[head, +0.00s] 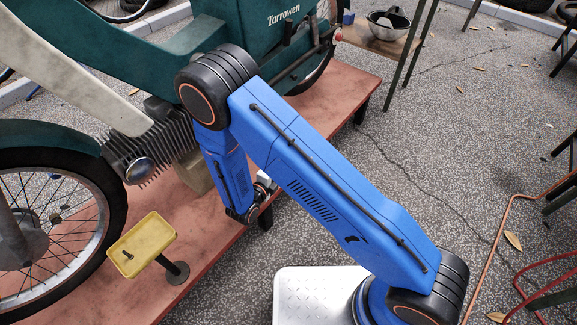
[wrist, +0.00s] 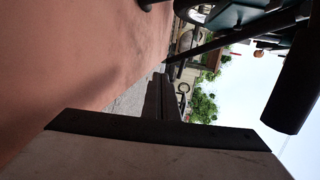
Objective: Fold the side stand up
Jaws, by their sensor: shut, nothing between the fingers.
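The green two-wheeler (head: 270,30) stands on a red-brown platform (head: 310,110). My blue arm crosses in front of it. My gripper is low near the platform's front edge in the head view, mostly hidden by my wrist. In the wrist view my gripper (wrist: 162,92) shows dark fingers together, with nothing between them. A dark slanting bar (wrist: 235,38) runs from near the platform up toward the machine, beyond the fingertips; it may be the side stand, but I cannot tell for sure. In the head view the side stand cannot be made out behind my arm.
A yellow tray (head: 142,246) on a short post stands at the platform's front left. A beige block (head: 195,172) sits under the finned engine (head: 150,150). A dark cylinder (wrist: 295,85) is close at right in the wrist view.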

